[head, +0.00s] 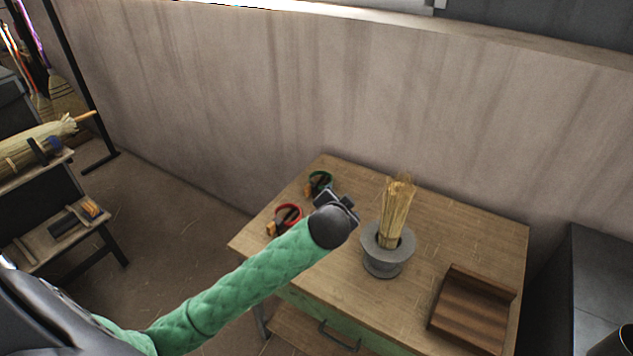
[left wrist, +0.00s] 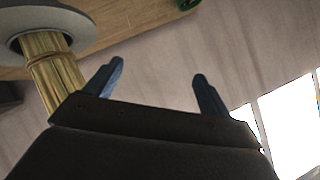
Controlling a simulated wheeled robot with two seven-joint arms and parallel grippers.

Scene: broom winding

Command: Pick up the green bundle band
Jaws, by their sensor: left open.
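The green bundle band (head: 320,182) lies near the far left edge of the wooden table (head: 470,226), a ring with an orange-brown piece at its side. A small bit of green shows at the top edge of the left wrist view (left wrist: 187,4). My left gripper (head: 345,203) is over the table, close to the right of the green band in the picture and apart from it. In the left wrist view its two blue fingers (left wrist: 158,82) are spread with nothing between them. My right gripper is not in view.
A red band (head: 288,216) lies left of my gripper. A straw bundle (head: 396,208) stands upright in a grey round holder (head: 383,264), just right of my gripper. A wooden tray (head: 472,312) sits at the right. A wall rises behind the table.

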